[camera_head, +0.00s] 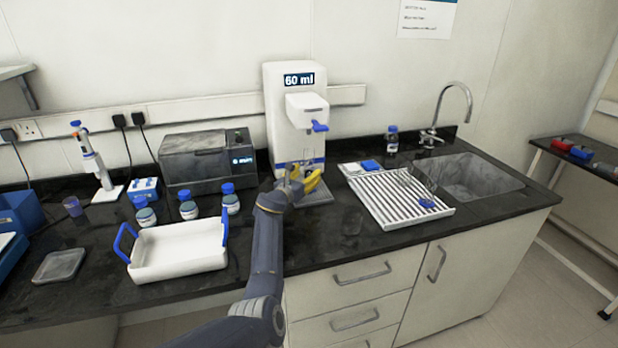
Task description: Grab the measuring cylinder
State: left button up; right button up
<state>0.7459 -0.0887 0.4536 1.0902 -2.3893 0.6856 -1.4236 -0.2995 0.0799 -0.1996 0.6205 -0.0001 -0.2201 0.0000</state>
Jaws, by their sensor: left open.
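A clear measuring cylinder (307,160) appears to stand upright under the spout of the white dispenser (278,110), whose display reads 60 ml. Its faint outline shows just above my left gripper, and its lower part is hidden. My left gripper (298,181), with yellow fingers, is open at the dispenser's base, right at the cylinder. I cannot tell whether the fingers touch it. Another clear vessel with a blue base (427,203) is on the white draining rack (375,205). My right gripper is not in view.
A white tray with blue handles (178,262) stands left of my arm, with several blue-capped bottles (188,208) behind it. A grey machine (205,165) is left of the dispenser. The sink (470,178) is at the right.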

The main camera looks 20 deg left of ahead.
pick_arm(q)
jog(key=shift+x, duration=0.9)
jog(key=shift+c, duration=0.4)
grip_shut()
